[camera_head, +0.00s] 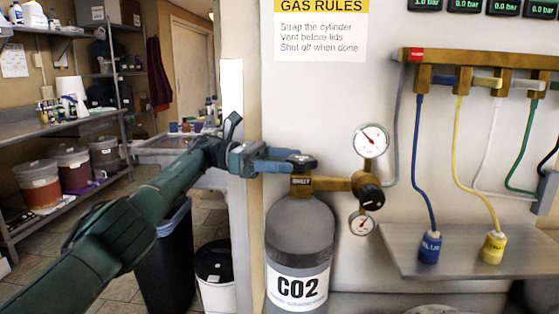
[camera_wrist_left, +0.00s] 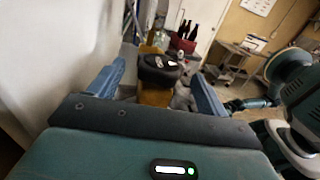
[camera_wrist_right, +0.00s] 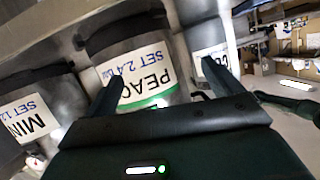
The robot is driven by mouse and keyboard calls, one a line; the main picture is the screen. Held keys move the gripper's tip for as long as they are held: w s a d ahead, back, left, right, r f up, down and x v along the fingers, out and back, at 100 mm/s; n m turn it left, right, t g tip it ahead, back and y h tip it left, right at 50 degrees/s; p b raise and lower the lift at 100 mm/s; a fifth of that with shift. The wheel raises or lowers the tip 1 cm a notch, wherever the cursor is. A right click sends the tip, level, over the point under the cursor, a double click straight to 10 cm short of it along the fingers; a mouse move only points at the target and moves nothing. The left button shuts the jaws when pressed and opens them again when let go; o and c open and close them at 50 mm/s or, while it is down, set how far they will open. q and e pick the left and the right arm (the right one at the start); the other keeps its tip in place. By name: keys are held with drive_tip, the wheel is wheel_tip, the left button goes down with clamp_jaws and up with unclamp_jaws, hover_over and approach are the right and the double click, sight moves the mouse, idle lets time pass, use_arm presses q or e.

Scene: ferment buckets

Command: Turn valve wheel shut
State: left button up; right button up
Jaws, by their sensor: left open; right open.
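The black valve wheel (camera_head: 301,160) sits on the brass valve at the top of the grey CO2 cylinder (camera_head: 300,240). My left gripper (camera_head: 284,160) reaches it from the left and is open. In the left wrist view the valve wheel (camera_wrist_left: 159,66) shows between the two blue fingers of my left gripper (camera_wrist_left: 158,85), with a gap on each side. My right gripper (camera_wrist_right: 155,92) is open and empty in the right wrist view, in front of a vessel labelled PEACH (camera_wrist_right: 140,72). It is outside the head view.
A brass regulator (camera_head: 367,190) with two round gauges stands just right of the valve. A shelf (camera_head: 440,255) with hoses and blue and yellow connectors is further right. A dark bin (camera_head: 165,262) and a white bucket (camera_head: 215,285) stand left of the cylinder.

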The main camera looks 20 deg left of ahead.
use_arm(q)
drive_tip(key=shift+s+a+p, duration=0.1)
drive_tip(key=shift+a+p, duration=0.35)
drive_tip(key=shift+a, duration=0.45)
use_arm(e)
drive_tip(key=shift+w+a+f+g, duration=0.1)
drive_tip(key=shift+w+a+g, duration=0.1)
drive_tip(key=shift+g, duration=0.1)
